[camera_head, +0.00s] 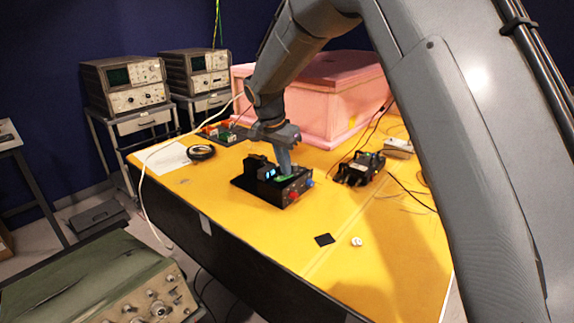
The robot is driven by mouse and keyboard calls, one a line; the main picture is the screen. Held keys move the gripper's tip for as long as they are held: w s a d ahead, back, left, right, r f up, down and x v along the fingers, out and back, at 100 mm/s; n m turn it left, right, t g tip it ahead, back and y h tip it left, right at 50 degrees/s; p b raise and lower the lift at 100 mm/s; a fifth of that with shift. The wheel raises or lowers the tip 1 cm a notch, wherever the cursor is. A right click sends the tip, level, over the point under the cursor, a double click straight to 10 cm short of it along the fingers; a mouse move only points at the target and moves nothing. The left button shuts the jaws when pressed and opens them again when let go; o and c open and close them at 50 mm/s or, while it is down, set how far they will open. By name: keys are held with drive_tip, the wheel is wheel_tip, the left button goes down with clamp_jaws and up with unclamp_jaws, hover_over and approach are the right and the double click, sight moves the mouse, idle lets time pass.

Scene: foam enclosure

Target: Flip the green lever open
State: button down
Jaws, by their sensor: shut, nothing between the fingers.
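The black device (251,183) sits on the yellow table, with a red knob and a blue knob on its front face. The green lever (287,177) shows as a small green patch on top of the device, partly hidden by my gripper. My gripper (285,170) is shut and empty. It points down with its tips at the top of the device, close to the green patch. I cannot tell whether the tips touch the lever, nor how far the lever is tilted.
A second black device (361,169) with cables stands to the right. A pink foam box (325,95) stands behind. A black cable coil (201,152) and a small black square (324,240) lie on the table.

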drive_tip(key=shift+s+a+r, duration=0.15)
drive_tip(key=shift+s+a, duration=0.05)
drive_tip(key=shift+s, duration=0.15)
drive_tip(key=shift+r+p, duration=0.4)
drive_tip(key=shift+r, duration=0.1)
wheel_tip(320, 180, up, 13)
drive_tip(key=w+b, duration=0.1)
drive_tip(key=shift+d+b, duration=0.35)
drive_tip(key=shift+b, duration=0.05)
drive_tip(key=shift+f, duration=0.1)
drive_tip(key=s+d+f+n, duration=0.2)
drive_tip(key=s+d+f, duration=0.45)
drive_tip(key=d, duration=0.35)
drive_tip(key=s+d+f+n, duration=0.1)
drive_tip(key=s+d+f, duration=0.3)
drive_tip(key=s, duration=0.4)
drive_tip(key=s+d+f+n+g+y, duration=0.1)
drive_tip(key=s+d+f+n, duration=0.1)
drive_tip(key=s+d+f, duration=0.3)
drive_tip(key=s+d+f+n+y, duration=0.1)
drive_tip(key=s+d+f, duration=0.3)
drive_tip(key=s, duration=0.7)
drive_tip(key=shift+s+d+f+n+g, duration=0.25)
drive_tip(key=shift+s+d+n+g, duration=0.1)
drive_tip(key=shift+d+n, duration=0.15)
